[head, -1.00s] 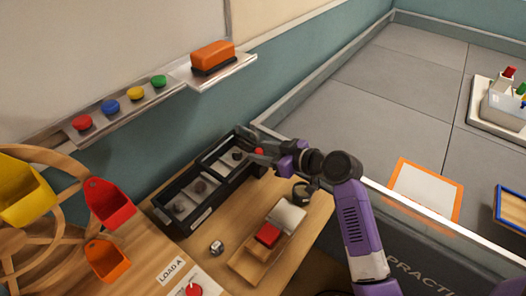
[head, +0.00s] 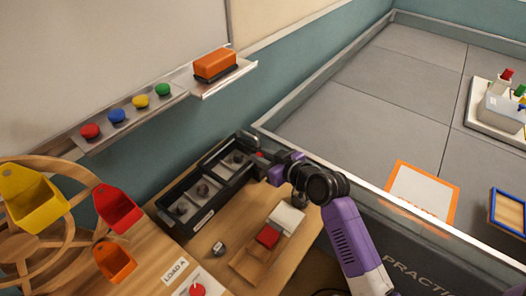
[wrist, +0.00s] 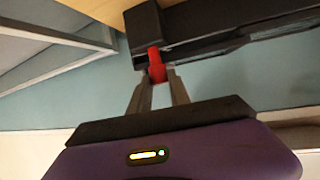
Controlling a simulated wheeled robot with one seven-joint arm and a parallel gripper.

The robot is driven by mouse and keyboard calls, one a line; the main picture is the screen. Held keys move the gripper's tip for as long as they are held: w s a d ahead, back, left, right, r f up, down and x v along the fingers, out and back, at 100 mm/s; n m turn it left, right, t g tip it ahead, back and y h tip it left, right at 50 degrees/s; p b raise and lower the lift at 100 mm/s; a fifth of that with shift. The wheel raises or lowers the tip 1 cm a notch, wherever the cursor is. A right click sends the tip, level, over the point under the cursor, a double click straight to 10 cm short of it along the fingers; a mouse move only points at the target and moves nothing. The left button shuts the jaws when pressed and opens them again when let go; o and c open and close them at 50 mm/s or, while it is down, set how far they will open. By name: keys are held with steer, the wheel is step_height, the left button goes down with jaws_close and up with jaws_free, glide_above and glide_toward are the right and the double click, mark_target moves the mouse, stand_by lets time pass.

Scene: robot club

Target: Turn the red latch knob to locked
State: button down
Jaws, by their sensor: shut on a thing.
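The red latch knob (wrist: 157,66) sticks out from the end of a black case in the wrist view. My gripper (wrist: 157,82) is shut on it, with one finger on each side. In the head view, a bit of red knob (head: 260,154) shows at the far end of the long black case (head: 164,216), by my gripper (head: 263,162). The case lies along the wall, with dark round pieces in its compartments. My fingers hide part of the knob, and I cannot tell whether it stands at locked.
A wooden tray (head: 245,268) with red and white blocks stands nearby on the bench. A small round metal piece (head: 219,249) and another red knob (head: 197,290) are nearer. A ledge (head: 228,83) with an orange eraser (head: 215,65) hangs above. A low barrier borders the right.

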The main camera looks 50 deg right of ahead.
steer(key=shift+a+r+m+g+h+p, duration=0.2)
steer(key=shift+m+g+h+p, duration=0.2)
steer(key=shift+m+h+p, duration=0.65)
steer(key=shift+f+m+g+h+p, duration=0.15)
steer(key=shift+m+g+h+p, duration=0.15)
steer(key=shift+m+h+p, duration=0.35)
steer(key=shift+w+a+f+m+g+h+b, duration=0.15)
steer(key=shift+m+g+h+b, duration=0.1)
steer(key=shift+m+h+b, duration=0.2)
steer(key=shift+f+m+g+h+b, duration=0.1)
steer(key=shift+m+g+h+b, duration=0.2)
steer(key=shift+h, duration=0.25)
steer(key=shift+m+g+h+b, duration=0.25)
steer(key=shift+m+h+b, duration=0.2)
steer(key=shift+b, duration=0.15)
steer(key=shift+a+r+m+g+h+b, duration=0.1)
steer(key=shift+m+g+h+b, duration=0.15)
steer(key=shift+m+g+b, duration=0.25)
steer(key=c, duration=1.2)
jaws_free()
